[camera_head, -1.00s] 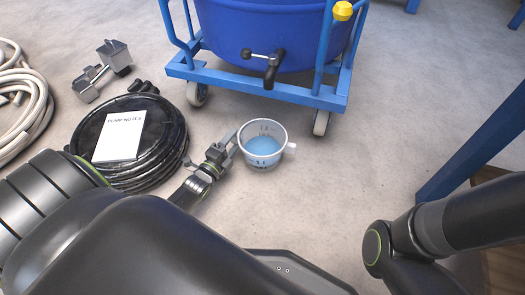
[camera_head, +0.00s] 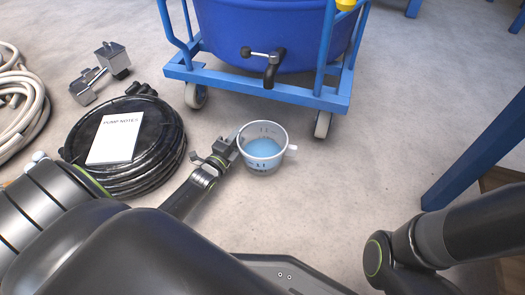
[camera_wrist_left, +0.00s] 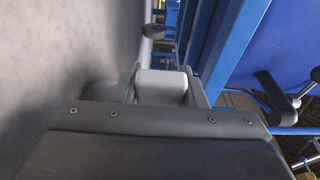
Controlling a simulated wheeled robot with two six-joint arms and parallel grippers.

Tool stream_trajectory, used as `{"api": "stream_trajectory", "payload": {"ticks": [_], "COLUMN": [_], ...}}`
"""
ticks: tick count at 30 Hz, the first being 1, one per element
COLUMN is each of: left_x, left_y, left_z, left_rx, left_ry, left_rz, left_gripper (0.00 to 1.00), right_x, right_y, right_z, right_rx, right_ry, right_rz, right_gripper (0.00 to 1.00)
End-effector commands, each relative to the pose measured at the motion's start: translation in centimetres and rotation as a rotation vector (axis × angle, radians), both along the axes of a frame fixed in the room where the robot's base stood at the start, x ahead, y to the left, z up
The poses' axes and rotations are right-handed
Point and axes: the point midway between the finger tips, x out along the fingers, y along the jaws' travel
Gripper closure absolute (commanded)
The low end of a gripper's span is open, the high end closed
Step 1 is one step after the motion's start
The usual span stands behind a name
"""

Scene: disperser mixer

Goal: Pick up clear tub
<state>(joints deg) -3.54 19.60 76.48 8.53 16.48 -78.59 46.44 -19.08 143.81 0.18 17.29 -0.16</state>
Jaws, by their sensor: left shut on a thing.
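The clear tub (camera_head: 262,150) is a small see-through cup with dark markings and light blue liquid inside. It is upright, near the middle of the head view, in front of the blue vat's cart. A small white tab sticks out on its right side. My left gripper (camera_head: 231,147) is at the tub's left side and shut on it. In the left wrist view a pale grey-white piece (camera_wrist_left: 162,88) sits between the two fingers; most of the tub is hidden there. I cannot tell whether the tub's base touches the floor. My right gripper is out of view.
The blue vat (camera_head: 265,35) with a tap (camera_head: 270,68) stands on a wheeled blue cart (camera_head: 255,88) just behind. A black coiled hose (camera_head: 160,160) bearing a "PUMP NOTES" sheet (camera_head: 115,138) lies left. A blue leg (camera_head: 475,155) stands right. Floor right of the tub is clear.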

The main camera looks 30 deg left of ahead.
Motion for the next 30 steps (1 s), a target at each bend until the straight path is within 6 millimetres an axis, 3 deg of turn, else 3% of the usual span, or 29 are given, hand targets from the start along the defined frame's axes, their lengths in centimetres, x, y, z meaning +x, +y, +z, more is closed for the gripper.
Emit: {"api": "stream_trajectory", "payload": {"ticks": [1, 5, 19, 30], "left_x": [0.0, 0.0, 0.1, 0.1], "left_y": [0.0, 0.0, -0.1, -0.1], "left_z": [0.0, 0.0, 0.8, 4.9], "left_rx": [0.0, 0.0, -0.003, -0.002], "left_ry": [0.0, 0.001, -0.005, -0.006], "left_rz": [0.0, 0.0, -0.001, -0.002], "left_gripper": [0.83, 1.0, 1.0, 1.0], "right_x": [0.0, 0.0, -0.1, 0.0], "right_y": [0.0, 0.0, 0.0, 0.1], "right_z": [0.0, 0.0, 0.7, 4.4], "right_rx": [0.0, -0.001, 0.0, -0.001], "right_ry": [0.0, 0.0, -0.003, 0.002], "right_rz": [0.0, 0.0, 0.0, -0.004], "right_gripper": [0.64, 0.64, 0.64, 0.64]}}
